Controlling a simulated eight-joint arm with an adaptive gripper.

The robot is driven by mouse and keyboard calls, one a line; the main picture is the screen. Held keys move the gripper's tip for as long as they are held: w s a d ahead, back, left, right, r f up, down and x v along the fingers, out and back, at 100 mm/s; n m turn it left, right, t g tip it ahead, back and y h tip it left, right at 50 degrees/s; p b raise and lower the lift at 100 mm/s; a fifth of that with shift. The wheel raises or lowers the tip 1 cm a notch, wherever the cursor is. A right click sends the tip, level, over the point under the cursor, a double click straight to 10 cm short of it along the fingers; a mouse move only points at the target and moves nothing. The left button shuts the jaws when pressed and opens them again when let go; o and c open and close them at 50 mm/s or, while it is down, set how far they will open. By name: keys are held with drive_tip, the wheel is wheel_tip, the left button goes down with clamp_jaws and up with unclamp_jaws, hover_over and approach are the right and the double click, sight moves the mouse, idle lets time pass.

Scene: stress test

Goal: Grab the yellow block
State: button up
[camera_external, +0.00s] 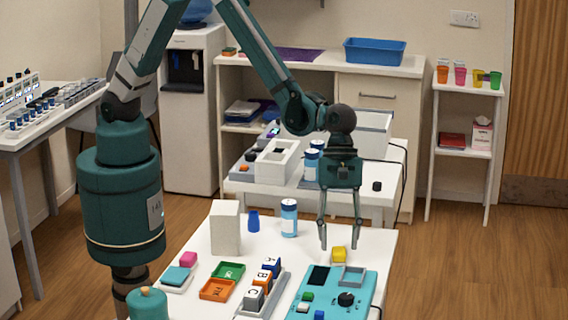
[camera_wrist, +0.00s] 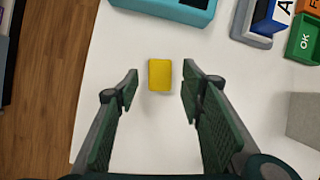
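The yellow block (camera_external: 338,254) lies on the white table near its right edge, just behind the teal device. In the wrist view the yellow block (camera_wrist: 160,75) lies flat on the white surface, slightly ahead of and between my fingertips. My gripper (camera_external: 341,234) is open and points down above the table, close to the block. In the wrist view my gripper (camera_wrist: 158,88) has its two fingers spread on either side, with nothing between them but the view of the block and table. I cannot tell the exact height of the fingertips above the table.
The teal device (camera_external: 333,292) with a black knob stands just in front of the block. Bare table surrounds the block's other sides.

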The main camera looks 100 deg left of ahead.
drive_tip(key=shift+x, duration=1.15)
drive_tip(key=c, duration=0.9)
